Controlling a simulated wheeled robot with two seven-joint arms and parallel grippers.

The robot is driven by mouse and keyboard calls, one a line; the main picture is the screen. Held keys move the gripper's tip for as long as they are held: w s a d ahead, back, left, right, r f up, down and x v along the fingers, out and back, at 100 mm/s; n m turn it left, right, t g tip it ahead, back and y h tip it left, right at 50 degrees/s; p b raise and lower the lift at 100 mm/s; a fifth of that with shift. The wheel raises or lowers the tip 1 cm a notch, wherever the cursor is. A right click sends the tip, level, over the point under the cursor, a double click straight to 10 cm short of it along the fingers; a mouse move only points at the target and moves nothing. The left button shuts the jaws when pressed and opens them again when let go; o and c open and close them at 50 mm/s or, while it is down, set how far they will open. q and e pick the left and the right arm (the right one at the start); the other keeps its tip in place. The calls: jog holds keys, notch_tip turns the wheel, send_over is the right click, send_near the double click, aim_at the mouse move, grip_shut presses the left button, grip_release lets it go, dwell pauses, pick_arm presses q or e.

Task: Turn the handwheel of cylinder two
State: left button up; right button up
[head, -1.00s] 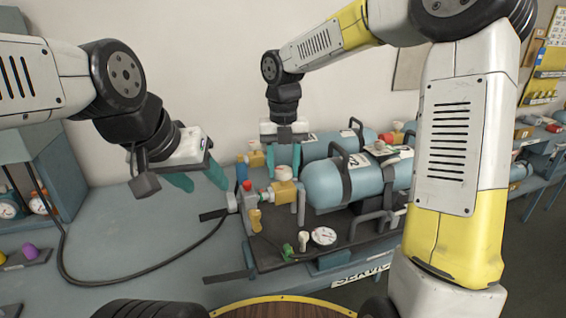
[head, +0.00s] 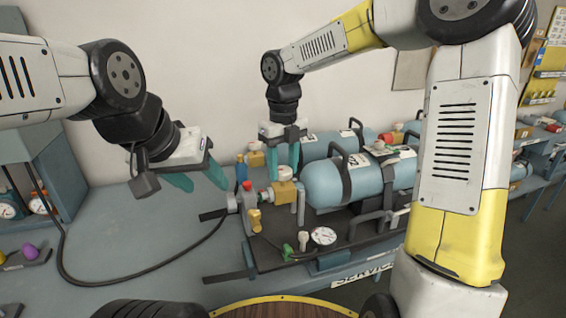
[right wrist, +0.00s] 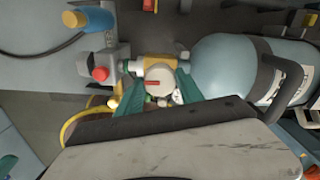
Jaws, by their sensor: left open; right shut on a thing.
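The front light-blue cylinder (head: 325,184) lies on its side in a dark cradle. A brass valve block (head: 283,193) is at its left end, with a pale round handwheel (head: 285,173) on top. In the right wrist view the handwheel (right wrist: 158,82) shows a red mark and sits between the teal fingers. My right gripper (head: 284,162) is shut on this handwheel from above. A second cylinder (head: 318,148) lies behind; I cannot read which cylinder is number two. My left gripper (head: 198,180) is open and empty, left of the valve above the bench.
A red knob (head: 248,186), a brass fitting (head: 255,220) and a pressure gauge (head: 323,236) are close to the valve. A black hose (head: 130,283) loops over the bench at left. The bench between the hose and the rig is mostly clear.

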aim_at(283, 169)
jog(key=shift+w+r, duration=0.1)
jog(key=o, duration=1.4)
notch_tip(283, 169, up, 8)
jog(key=shift+f, duration=0.15)
